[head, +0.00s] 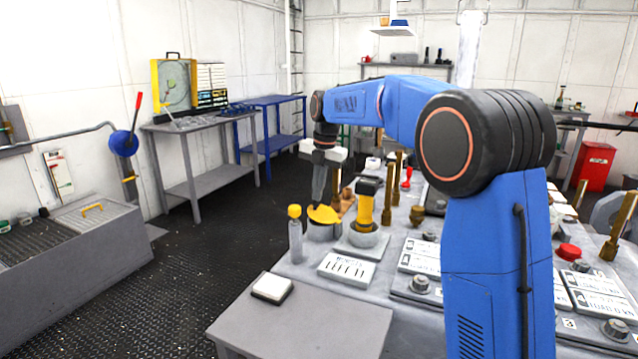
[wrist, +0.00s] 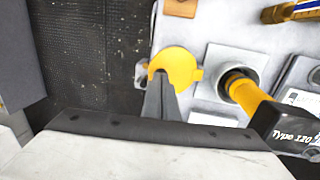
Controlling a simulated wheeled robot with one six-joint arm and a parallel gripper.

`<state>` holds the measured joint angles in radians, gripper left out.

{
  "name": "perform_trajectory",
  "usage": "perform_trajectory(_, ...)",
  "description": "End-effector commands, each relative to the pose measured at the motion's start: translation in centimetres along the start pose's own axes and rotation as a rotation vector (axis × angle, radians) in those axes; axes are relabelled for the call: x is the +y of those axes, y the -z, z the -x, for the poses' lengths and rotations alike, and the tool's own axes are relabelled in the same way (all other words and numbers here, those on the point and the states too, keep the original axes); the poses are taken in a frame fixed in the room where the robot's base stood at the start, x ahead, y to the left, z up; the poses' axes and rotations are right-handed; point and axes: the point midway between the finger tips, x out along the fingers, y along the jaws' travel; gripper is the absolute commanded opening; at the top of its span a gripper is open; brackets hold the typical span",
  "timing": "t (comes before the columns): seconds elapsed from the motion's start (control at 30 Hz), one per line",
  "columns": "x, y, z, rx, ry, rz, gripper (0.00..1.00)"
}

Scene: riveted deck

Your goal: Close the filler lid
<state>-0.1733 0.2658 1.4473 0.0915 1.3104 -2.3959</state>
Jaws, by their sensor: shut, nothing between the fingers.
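The yellow filler lid (head: 324,214) lies over a short grey filler neck (head: 321,232) on the bench. It looks slightly tilted in the head view, and I cannot tell if it sits fully flat. In the wrist view the lid (wrist: 180,66) is a yellow disc with a small tab on its right. My gripper (head: 318,201) points down at the lid with its fingers shut and empty. In the wrist view the fingertips (wrist: 160,78) overlap the lid's lower left part. I cannot tell whether they touch it.
A yellow-handled device with a black top (head: 365,205) stands just right of the lid. A label plate (head: 347,269) lies in front. The dark floor (head: 200,260) is clear to the left.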

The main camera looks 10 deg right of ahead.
Motion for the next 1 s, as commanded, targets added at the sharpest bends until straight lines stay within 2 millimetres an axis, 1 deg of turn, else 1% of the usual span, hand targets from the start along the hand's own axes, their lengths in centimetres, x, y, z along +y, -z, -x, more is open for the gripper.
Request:
perform_trajectory(0.47,0.2,0.0,-0.4,0.002,0.013,0.001,0.00)
perform_trajectory(0.8,1.5,0.1,-2.2,0.002,0.192,0.007,0.00)
perform_trajectory(1.0,2.0,0.1,-3.3,0.001,0.220,0.005,0.00)
